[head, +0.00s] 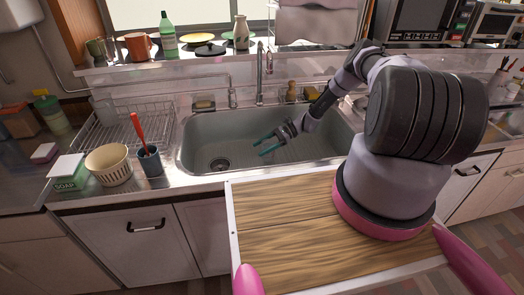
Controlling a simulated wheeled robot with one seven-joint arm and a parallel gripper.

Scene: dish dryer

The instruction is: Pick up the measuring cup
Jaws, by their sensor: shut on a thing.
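My gripper (266,146) is over the sink (192,140), left of its middle, with its two teal fingers pointing left. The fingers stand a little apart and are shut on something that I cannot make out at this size. I cannot clearly pick out the measuring cup. A pale, see-through cup-like vessel (104,109) stands at the dish rack (150,112), well left of my gripper; I cannot tell whether it is the measuring cup.
A tap (259,75) rises behind the sink. A cream basket (109,166), a soap box (68,172) and a dark blue cup (150,161) with a red utensil (137,128) stand on the left counter. A shelf (200,62) with a green bottle (168,36) runs above.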

